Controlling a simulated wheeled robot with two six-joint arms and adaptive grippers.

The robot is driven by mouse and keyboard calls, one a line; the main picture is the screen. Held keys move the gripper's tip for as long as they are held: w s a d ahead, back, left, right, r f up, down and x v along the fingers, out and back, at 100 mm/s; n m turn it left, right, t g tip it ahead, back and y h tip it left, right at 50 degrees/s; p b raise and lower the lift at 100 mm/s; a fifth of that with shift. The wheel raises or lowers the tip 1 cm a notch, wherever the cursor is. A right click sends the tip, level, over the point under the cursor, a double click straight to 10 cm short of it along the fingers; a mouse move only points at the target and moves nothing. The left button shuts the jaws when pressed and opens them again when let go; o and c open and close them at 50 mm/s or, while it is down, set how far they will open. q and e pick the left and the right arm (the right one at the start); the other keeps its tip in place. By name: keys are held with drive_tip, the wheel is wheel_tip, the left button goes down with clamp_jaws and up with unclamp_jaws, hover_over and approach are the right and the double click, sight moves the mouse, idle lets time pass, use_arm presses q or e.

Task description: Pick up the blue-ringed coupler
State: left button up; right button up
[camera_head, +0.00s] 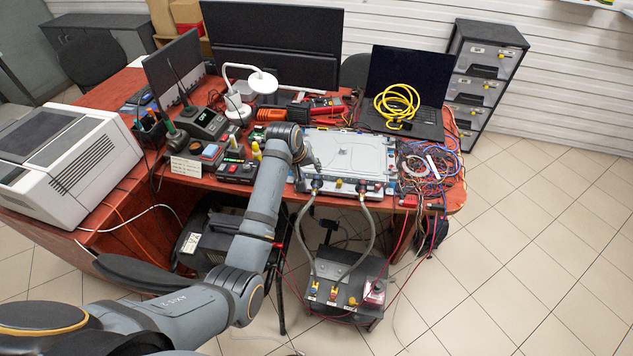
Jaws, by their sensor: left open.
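Two grey hoses run from a silver plate (350,150) on the desk down to a dark floor unit (345,270). The left hose's upper coupler (316,184) and the right hose's upper coupler (361,188) sit at the plate's front edge. The rings are too small to tell for sure which one is blue. My left gripper (312,163) is open above the plate's left front part, just behind and above the left coupler. It appears apart from it and holds nothing visible. My arm hides the plate's left edge. My right gripper is not in view.
A tangle of coloured wires (428,165) lies right of the plate. A laptop (408,85) with a coiled yellow cable (397,103) stands behind it. Tools and small boxes crowd the desk left of my arm. The tiled floor (530,240) at right is clear.

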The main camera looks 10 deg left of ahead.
sight(316, 178)
use_arm(q)
drive_tip(key=x, duration=0.8)
drive_tip(key=shift+d+f, duration=0.2)
drive_tip(key=shift+d, duration=0.05)
clamp_jaws()
